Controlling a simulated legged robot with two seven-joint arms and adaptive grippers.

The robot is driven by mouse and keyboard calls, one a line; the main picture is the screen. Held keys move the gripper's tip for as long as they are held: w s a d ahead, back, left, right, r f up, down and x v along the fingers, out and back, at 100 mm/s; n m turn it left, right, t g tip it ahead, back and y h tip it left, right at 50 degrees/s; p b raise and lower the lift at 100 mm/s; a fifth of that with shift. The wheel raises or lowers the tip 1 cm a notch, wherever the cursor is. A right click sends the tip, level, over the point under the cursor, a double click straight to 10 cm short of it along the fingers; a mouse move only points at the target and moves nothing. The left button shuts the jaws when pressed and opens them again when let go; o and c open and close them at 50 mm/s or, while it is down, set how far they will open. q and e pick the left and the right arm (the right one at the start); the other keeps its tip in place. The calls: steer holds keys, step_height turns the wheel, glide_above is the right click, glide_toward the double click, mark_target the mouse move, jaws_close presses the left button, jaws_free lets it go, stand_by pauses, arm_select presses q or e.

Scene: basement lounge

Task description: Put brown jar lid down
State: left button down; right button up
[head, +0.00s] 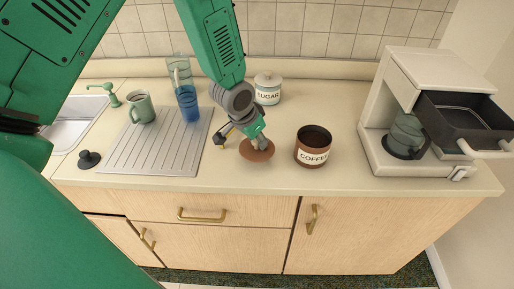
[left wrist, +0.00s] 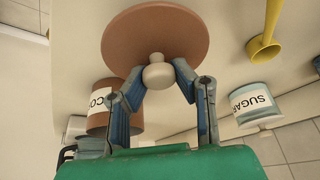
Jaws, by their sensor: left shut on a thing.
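The brown jar lid (head: 256,153) is a round disc with a pale knob, just left of the coffee jar. My left gripper (head: 262,139) is shut on the lid's knob, and the fingers pinch the knob in the left wrist view (left wrist: 157,76). The lid (left wrist: 155,32) is low over the counter; I cannot tell whether it touches the surface. The brown jar labelled COFFEE (head: 313,147) stands upright with its top open. My right gripper is not in view.
A lidded SUGAR jar (head: 267,89) stands behind. A coffee machine (head: 430,110) stands right. A yellow-and-dark utensil (head: 222,136) is close to the gripper.

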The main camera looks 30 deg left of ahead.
mark_target(255, 147)
arm_select(q)
step_height(255, 147, down, 3)
steer(key=shift+s+a+r, duration=0.1)
steer(key=shift+s, duration=0.05)
steer(key=shift+f, duration=0.3)
steer(key=shift+d, duration=0.3)
steer(key=shift+f, duration=0.2)
steer(key=c, duration=1.3)
jaws_free()
steer(key=shift+a, duration=0.1)
steer(key=shift+a, duration=0.1)
